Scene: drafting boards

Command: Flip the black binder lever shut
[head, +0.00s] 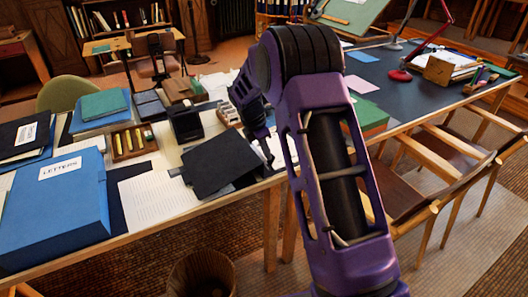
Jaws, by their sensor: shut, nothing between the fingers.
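A black binder (218,163) lies at the near edge of the table, a dark flat cover showing. White paper shows just right of it, partly behind my arm. I cannot make out the lever; my gripper and arm cover that area. My gripper (267,157) points down at the right side of the binder, close over the paper. Its fingers are shut with nothing between them. Whether they touch anything is too small to tell.
A blue box marked LETTERS (58,200) stands at the left on the table (240,192). A wooden rack (133,142) and a black holder (186,123) stand behind the binder. A chair (440,175) is at the right, a basket (201,274) below.

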